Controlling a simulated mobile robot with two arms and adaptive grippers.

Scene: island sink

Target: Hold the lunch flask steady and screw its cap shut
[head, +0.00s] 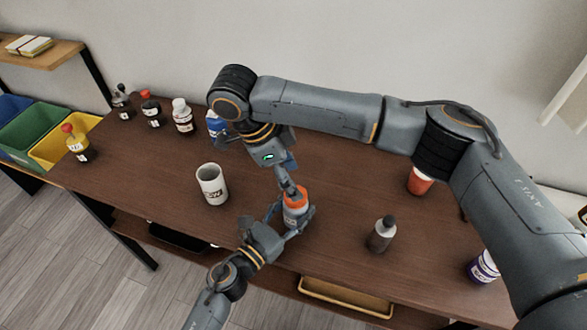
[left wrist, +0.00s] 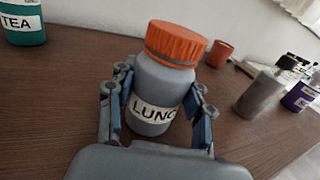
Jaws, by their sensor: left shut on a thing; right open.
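The grey lunch flask (head: 298,215) stands on the dark wooden table; its label, partly readable, faces me in the left wrist view (left wrist: 153,98). Its orange cap (head: 296,198) sits on top of the flask, also seen in the left wrist view (left wrist: 176,43). I cannot tell how far it is screwed on. My left gripper (head: 288,218) is shut on the flask's body, with one finger on each side in the left wrist view (left wrist: 160,105). My right gripper (head: 290,187) is open just above the cap; contact is unclear, and it does not show in the left wrist view.
A white mug (head: 212,188) stands left of the flask. A grey bottle with a dark cap (head: 382,236), an orange-red cup (head: 420,181) and a purple-labelled container (head: 483,268) stand to the right. Several bottles, including a white-capped one (head: 182,118), line the back left.

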